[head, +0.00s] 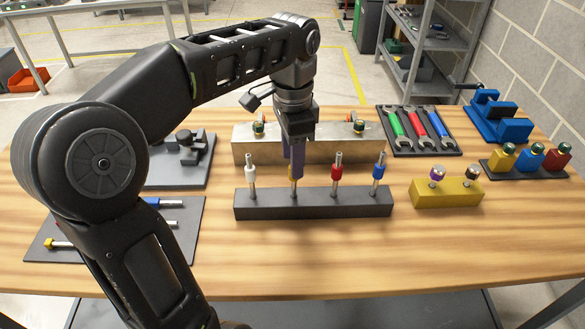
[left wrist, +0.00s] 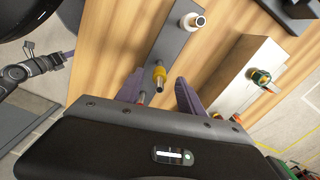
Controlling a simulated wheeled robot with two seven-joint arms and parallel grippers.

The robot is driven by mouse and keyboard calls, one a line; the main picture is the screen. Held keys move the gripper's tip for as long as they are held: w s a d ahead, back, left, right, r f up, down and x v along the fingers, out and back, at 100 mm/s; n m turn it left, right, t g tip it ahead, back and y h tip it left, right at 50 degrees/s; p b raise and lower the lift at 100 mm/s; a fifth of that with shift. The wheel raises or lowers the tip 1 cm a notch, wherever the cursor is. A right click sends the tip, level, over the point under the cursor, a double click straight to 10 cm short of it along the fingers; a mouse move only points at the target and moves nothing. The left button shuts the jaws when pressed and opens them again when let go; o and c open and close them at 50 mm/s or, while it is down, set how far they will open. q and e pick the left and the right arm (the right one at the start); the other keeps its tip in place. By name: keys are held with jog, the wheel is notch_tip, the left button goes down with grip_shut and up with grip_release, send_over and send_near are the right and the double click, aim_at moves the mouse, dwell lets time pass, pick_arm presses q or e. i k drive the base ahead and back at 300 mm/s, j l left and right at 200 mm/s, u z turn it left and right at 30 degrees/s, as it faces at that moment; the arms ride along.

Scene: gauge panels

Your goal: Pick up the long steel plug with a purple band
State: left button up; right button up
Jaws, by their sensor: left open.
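A steel-topped plug with a purple band (head: 437,176) stands in a yellow block (head: 446,195) at the right of the table; how long it is cannot be seen. My left gripper (head: 296,178) is well to its left, pointing down over the dark rack (head: 310,204). In the left wrist view the two fingers (left wrist: 160,95) are apart, with a yellow-banded plug (left wrist: 159,76) showing between them; whether they touch it cannot be told. The purple-banded plug is not seen in that view. My right gripper is not in view.
White (head: 251,177), red (head: 336,174) and blue (head: 378,174) plugs stand in the dark rack. A dark-topped plug (head: 472,174) is beside the purple-banded one. A metal block (head: 346,150) lies behind. A wrench tray (head: 420,130) is back right. The front table is clear.

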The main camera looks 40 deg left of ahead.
aim_at(438, 171)
jog(key=k, duration=1)
